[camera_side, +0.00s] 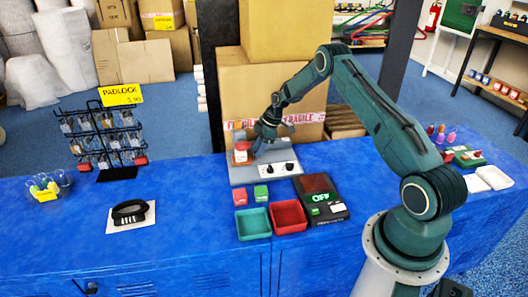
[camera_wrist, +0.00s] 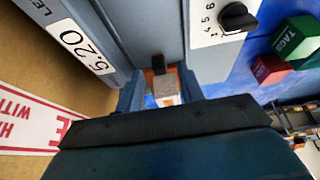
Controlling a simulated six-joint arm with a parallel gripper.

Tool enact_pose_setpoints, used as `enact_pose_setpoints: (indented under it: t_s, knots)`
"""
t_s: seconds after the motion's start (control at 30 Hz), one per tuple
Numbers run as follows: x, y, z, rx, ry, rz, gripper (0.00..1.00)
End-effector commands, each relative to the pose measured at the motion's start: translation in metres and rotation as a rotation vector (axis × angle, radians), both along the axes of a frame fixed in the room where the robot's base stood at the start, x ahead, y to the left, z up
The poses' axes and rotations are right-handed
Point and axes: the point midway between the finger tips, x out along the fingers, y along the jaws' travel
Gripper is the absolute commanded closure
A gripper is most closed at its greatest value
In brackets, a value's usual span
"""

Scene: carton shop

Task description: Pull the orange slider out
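A grey panel device (camera_side: 264,172) stands on the blue bench, with a red and white part (camera_side: 241,153) at its upper left and black knobs at its front. I cannot clearly make out the orange slider; the red part may be it. My gripper (camera_side: 266,134) is over the back of the device, pointing down beside the red part. In the wrist view, my gripper's fingers (camera_wrist: 164,92) stand apart. A small dark block (camera_wrist: 158,64) and a pale grey-brown piece (camera_wrist: 166,87) show in the gap; I cannot tell whether the fingers touch them.
A green box (camera_side: 261,192) and a red box (camera_side: 239,196) lie in front of the device. A green tray (camera_side: 253,223), a red tray (camera_side: 288,217) and a dark scale (camera_side: 321,199) stand nearer. A large carton (camera_side: 305,85) rises close behind. The bench's left front is mostly clear.

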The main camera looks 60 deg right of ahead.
Motion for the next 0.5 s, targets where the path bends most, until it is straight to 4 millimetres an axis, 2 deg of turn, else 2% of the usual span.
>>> enact_pose_setpoints:
  t_s: [0.2,0.5]
  knots:
    - [0.0033,0.0035,-0.0113,0.000,0.000,0.000,0.62]
    - [0.0036,0.0038,-0.0124,0.000,0.000,0.000,0.62]
